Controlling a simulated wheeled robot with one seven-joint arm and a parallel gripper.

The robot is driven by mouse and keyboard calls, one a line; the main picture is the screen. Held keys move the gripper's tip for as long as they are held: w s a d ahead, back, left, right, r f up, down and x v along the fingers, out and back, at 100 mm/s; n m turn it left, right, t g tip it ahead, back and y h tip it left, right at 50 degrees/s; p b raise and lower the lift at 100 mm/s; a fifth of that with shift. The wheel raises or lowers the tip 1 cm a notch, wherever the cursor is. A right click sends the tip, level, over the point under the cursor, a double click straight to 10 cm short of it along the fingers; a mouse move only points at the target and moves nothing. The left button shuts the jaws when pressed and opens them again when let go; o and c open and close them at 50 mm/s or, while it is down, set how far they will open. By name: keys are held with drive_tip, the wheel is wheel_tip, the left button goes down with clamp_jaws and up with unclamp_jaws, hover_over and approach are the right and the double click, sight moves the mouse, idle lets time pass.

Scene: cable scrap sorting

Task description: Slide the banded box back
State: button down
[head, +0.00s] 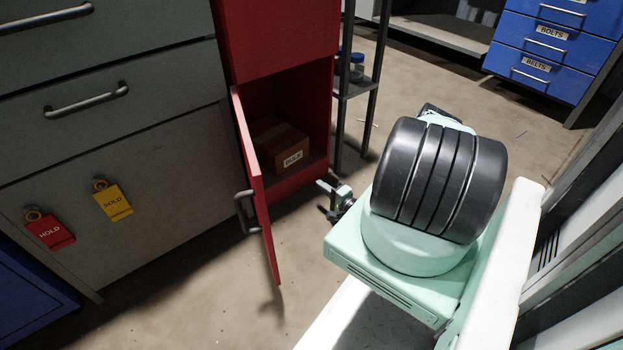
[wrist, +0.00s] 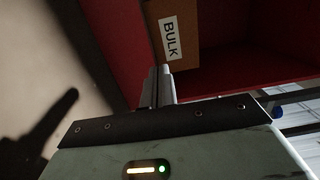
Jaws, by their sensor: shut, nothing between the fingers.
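The banded box (head: 279,144) is a brown carton with a darker band and a white BULK label. It sits inside the open lower compartment of the red cabinet (head: 287,45). In the wrist view the box (wrist: 182,50) shows at the top, its label just beyond my fingertips. My gripper (head: 328,197) is to the right of the compartment opening in the head view, outside the cabinet. In the wrist view my gripper (wrist: 158,72) has its fingers together with nothing between them, pointing at the box. I cannot tell whether the fingertips touch the box.
The red door (head: 255,200) stands open on the left of the compartment. A dark shelf rack (head: 355,88) stands to the right of the cabinet. A grey drawer cabinet (head: 150,140) with HOLD and SOLD tags stands on the left. The floor (head: 190,295) in front is clear.

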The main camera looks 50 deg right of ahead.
drive_tip(key=b, duration=0.5)
approach(293, 164)
drive_tip(key=w, duration=0.5)
drive_tip(key=shift+w+d+f, duration=0.15)
drive_tip(key=shift+d+f, duration=0.1)
drive_tip(key=shift+d, duration=0.15)
drive_tip(key=shift+w+d+r+b, duration=0.1)
drive_tip(key=shift+w+r+b, duration=0.1)
drive_tip(key=shift+w+b, duration=0.45)
drive_tip(key=shift+w, duration=0.15)
drive_tip(key=shift+w+d+b, duration=0.1)
drive_tip(key=shift+w+b, duration=0.1)
drive_tip(key=shift+w, duration=0.5)
drive_tip(key=shift+w+d+b, duration=0.15)
drive_tip(key=shift+w+b, duration=0.05)
drive_tip(key=shift+w, duration=0.55)
